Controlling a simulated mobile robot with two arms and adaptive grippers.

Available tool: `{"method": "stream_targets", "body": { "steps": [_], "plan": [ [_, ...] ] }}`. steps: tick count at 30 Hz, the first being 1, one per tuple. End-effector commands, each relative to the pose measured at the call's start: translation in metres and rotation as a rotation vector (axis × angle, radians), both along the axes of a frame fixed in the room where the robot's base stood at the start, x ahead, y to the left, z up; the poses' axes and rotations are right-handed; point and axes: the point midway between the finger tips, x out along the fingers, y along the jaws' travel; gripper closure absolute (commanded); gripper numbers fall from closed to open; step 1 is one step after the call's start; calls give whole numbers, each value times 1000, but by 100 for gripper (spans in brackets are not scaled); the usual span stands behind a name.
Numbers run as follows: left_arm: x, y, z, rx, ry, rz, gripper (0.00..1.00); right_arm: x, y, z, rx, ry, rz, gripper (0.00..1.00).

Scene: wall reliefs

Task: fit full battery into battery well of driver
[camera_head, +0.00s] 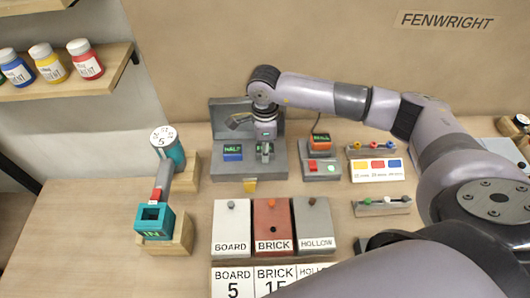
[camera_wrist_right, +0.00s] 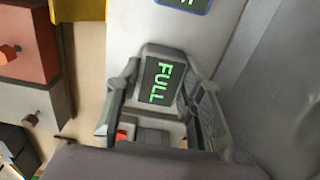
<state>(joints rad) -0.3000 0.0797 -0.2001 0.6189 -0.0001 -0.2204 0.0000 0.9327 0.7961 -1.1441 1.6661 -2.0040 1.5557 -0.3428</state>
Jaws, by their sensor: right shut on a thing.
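The driver (camera_head: 166,180) lies along a wooden stand at the left, its round teal end marked 5 at the back. Its teal battery well (camera_head: 152,219) faces up at the front, with a dark square opening. My right gripper (camera_head: 265,148) reaches down over the grey open case and is shut on the full battery. In the right wrist view, the fingers (camera_wrist_right: 160,85) flank this dark grey battery (camera_wrist_right: 162,80), which shows green FULL letters. I cannot tell whether it is clear of the case. My left gripper is not in view.
The grey case (camera_head: 235,172) also holds a blue HALF battery (camera_head: 232,152). A charger (camera_head: 321,169) with an orange battery (camera_head: 320,143) stands to its right. BOARD, BRICK and HOLLOW blocks (camera_head: 272,230) stand in front. Bare table lies between driver and case.

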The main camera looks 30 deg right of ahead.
Motion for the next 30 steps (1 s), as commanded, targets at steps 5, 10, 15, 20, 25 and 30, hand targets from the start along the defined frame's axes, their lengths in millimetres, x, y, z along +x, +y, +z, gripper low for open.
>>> {"method": "stream_targets", "body": {
  "steps": [5,10,15,20,25,30],
  "plan": [
    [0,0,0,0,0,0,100,0,0,0,0,-1,0,99],
    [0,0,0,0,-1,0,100,1,0,1,0,-1,0,100],
    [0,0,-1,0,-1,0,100,1,0,4,1,-3,-1,100],
    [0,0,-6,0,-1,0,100,2,0,17,1,-5,0,100],
    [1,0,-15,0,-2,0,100,2,0,46,2,-8,0,100],
    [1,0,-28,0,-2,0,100,2,0,88,1,-9,1,100]
  ]
}}
